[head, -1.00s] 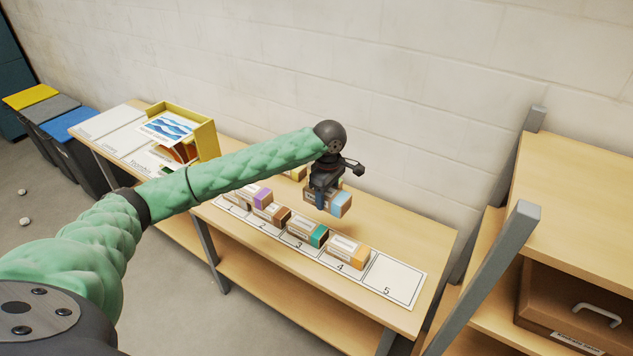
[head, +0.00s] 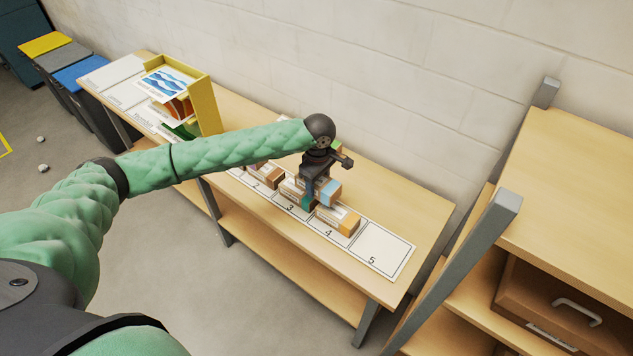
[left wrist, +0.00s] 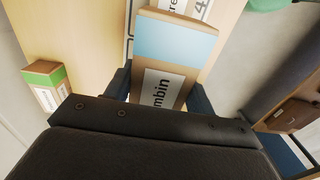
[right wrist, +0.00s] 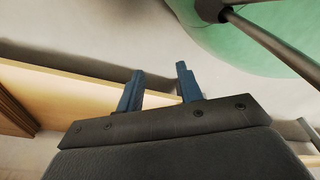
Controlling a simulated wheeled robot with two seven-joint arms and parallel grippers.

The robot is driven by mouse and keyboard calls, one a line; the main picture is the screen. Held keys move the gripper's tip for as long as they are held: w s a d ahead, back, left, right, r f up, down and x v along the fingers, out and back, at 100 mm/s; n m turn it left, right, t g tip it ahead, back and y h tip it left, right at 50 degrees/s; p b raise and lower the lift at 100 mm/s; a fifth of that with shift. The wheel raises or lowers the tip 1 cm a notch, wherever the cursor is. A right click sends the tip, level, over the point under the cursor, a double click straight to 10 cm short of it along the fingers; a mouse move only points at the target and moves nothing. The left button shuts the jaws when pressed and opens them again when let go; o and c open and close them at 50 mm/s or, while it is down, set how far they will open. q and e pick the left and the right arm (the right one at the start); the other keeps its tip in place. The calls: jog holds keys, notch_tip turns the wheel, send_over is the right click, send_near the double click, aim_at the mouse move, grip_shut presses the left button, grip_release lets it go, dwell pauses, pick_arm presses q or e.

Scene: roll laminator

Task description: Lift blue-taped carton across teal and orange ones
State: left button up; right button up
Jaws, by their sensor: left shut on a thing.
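My left gripper (head: 312,186) is shut on the blue-taped carton (head: 331,192). In the left wrist view the carton (left wrist: 176,42) sits between the fingers, its light blue band and label showing. In the head view it appears just behind and over the row, between the teal-taped carton (head: 309,204) at slot 3 and the orange-taped carton (head: 349,224) at slot 4. The teal one is partly hidden by the gripper. I cannot tell exactly how high the held carton is. My right gripper (right wrist: 159,72) is open and empty, away from the cartons.
A numbered strip (head: 384,249) lies along the bench; slot 5 is empty. A brown-taped carton (head: 271,177) is at slot 2. A green-taped carton (left wrist: 45,85) stands behind the row. A yellow holder (head: 206,105) is at left, a shelf post (head: 480,255) at right.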

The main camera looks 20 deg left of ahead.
pick_arm(q)
jog(key=shift+w+d+f+b, duration=0.1)
jog(key=shift+d+f+b, duration=0.05)
jog(key=shift+f+b, duration=0.45)
jog(key=shift+b, duration=0.05)
jog(key=shift+f+b, duration=0.3)
jog(key=shift+b, duration=0.1)
jog(key=shift+f+b, duration=0.4)
jog(key=shift+b, duration=0.15)
jog(key=shift+f+b, duration=0.3)
jog(key=shift+b, duration=0.15)
pick_arm(e)
jog(key=w+a+r, duration=0.3)
jog(key=w+r, duration=0.1)
jog(key=w, duration=0.3)
jog(key=shift+w+r, duration=0.3)
jog(key=shift+r, duration=0.05)
pick_arm(q)
jog(key=shift+f, duration=0.4)
pick_arm(e)
jog(key=shift+d+r, duration=0.1)
jog(key=shift+r, duration=0.1)
pick_arm(q)
jog(key=o, duration=1.1)
jog(key=shift+o, duration=0.2)
